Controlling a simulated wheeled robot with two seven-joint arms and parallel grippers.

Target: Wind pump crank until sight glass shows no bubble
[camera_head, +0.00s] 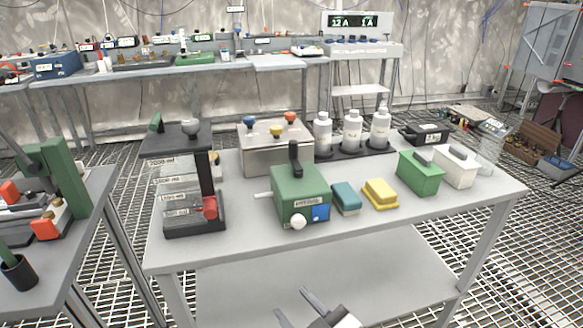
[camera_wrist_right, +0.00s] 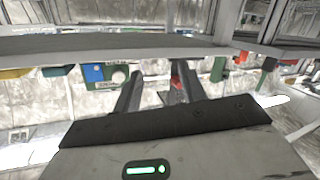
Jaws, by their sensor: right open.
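A green box-shaped unit (camera_head: 300,195) with a white knob, a blue panel and an upright black handle stands mid-table. It also shows, upside down, in the right wrist view (camera_wrist_right: 116,74). I cannot tell for sure which part is the pump crank or the sight glass; no bubble is readable. My right gripper (camera_head: 293,304) is open and empty, in front of the table, apart from everything. My left gripper is not in view.
The table (camera_head: 420,215) also holds a grey box with coloured knobs (camera_head: 262,158), white bottles (camera_head: 352,135), a teal block (camera_head: 345,198), a yellow sponge (camera_head: 380,194), and green (camera_head: 420,178) and white (camera_head: 455,168) boxes. Another table (camera_head: 85,205) stands left. Its front middle is clear.

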